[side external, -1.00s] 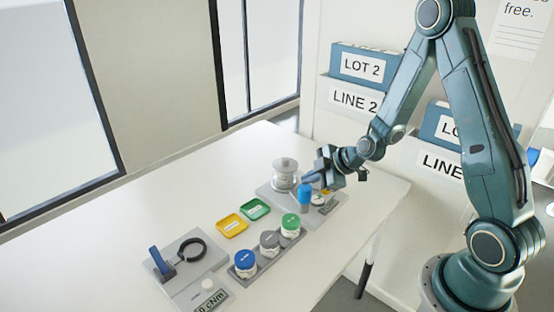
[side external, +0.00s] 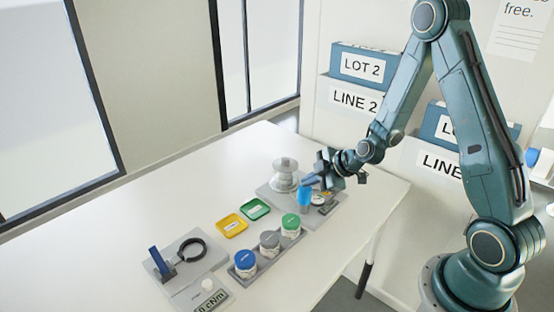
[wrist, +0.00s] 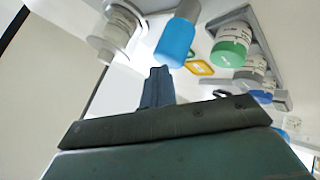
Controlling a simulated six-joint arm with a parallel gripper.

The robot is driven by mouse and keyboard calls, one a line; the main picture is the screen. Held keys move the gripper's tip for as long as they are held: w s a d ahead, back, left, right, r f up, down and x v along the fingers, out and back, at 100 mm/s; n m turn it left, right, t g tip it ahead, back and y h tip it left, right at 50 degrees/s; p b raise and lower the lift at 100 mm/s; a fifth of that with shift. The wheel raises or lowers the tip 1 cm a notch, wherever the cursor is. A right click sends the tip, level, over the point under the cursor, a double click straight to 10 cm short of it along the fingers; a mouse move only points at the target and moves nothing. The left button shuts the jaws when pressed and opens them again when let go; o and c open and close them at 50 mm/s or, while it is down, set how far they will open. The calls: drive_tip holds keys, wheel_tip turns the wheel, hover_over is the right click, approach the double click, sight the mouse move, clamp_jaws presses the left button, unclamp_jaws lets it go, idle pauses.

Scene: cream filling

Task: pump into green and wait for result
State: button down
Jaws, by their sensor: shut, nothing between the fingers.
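My gripper (side external: 312,181) is shut and empty. It is at the right part of the table, close beside the upright blue cylinder (side external: 304,197). In the wrist view the shut fingertips (wrist: 158,74) point at the blue cylinder (wrist: 175,42), with a small gap seeming to lie between them. The jar with the green lid (side external: 290,221) stands in the near rack, and it also shows in the wrist view (wrist: 231,48). A small green tray (side external: 255,209) lies flat on the table. Whether anything is inside the green jar is hidden by its lid.
A clear lidded vessel (side external: 285,172) stands behind the blue cylinder. Grey-lidded (side external: 269,240) and blue-lidded (side external: 244,260) jars share the rack. A yellow tray (side external: 232,225) and a fixture with a black ring (side external: 190,250) lie left. The table's far left is clear.

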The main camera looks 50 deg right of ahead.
sight(309, 189)
drive_tip(key=shift+f, duration=0.65)
idle(0.9)
drive_tip(key=shift+r, duration=1.55)
drive_tip(key=shift+r, duration=0.15)
drive_tip(key=shift+r, duration=2.9)
idle(0.6)
wheel_tip(309, 189, up, 3)
drive_tip(key=shift+f, duration=0.1)
idle(0.3)
drive_tip(key=shift+f, duration=0.15)
